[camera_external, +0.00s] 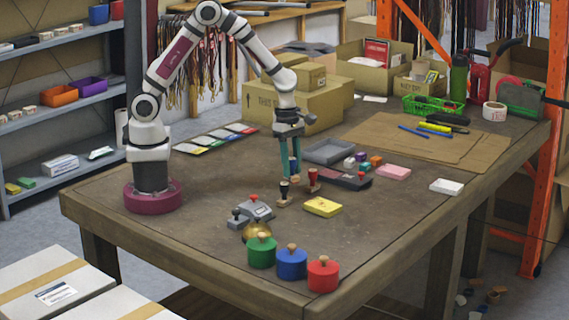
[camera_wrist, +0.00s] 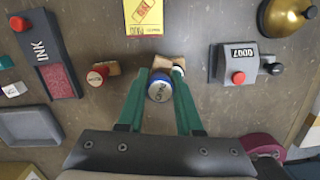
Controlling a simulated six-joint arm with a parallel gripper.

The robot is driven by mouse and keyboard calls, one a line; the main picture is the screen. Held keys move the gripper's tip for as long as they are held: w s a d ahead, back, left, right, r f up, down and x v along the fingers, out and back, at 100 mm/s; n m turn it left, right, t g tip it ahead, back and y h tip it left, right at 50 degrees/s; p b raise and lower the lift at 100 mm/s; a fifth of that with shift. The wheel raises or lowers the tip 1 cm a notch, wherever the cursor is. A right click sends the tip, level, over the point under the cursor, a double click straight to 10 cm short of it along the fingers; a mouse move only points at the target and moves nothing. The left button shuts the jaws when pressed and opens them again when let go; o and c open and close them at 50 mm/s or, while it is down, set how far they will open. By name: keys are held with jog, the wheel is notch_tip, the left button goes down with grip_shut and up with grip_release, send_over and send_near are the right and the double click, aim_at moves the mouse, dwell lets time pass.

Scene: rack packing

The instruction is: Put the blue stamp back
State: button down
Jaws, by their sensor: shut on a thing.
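The blue stamp (camera_wrist: 158,90) sits between my fingertips in the wrist view, with its round blue cap facing the camera and its tan wooden base beyond. My gripper (camera_wrist: 160,75) has its teal fingers shut on it. In the outside view my gripper (camera_external: 290,175) points down at mid-table, and the stamp (camera_external: 284,201) shows as a dark handle on a wooden base, low at the tabletop. I cannot tell whether the base touches the table. A red-topped stamp (camera_external: 312,180) stands just to its right; it also shows left of the fingers in the wrist view (camera_wrist: 97,77).
A dark ink pad (camera_wrist: 52,60) and a yellow pad (camera_external: 323,207) lie nearby. A grey numbering device (camera_external: 252,213), a brass bell (camera_external: 257,231) and green, blue and red round pots (camera_external: 322,276) stand towards the front. A grey tray (camera_external: 327,151) lies behind. Bare tabletop is at front left.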

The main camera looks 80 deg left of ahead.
jog(key=w+a+f, duration=0.2)
jog(key=a, duration=0.1)
jog(key=shift+a+f, duration=0.15)
jog(key=shift+f, duration=2.05)
jog(key=shift+f, duration=0.1)
jog(key=c, duration=0.8)
grip_release()
jog(key=shift+c, duration=0.2)
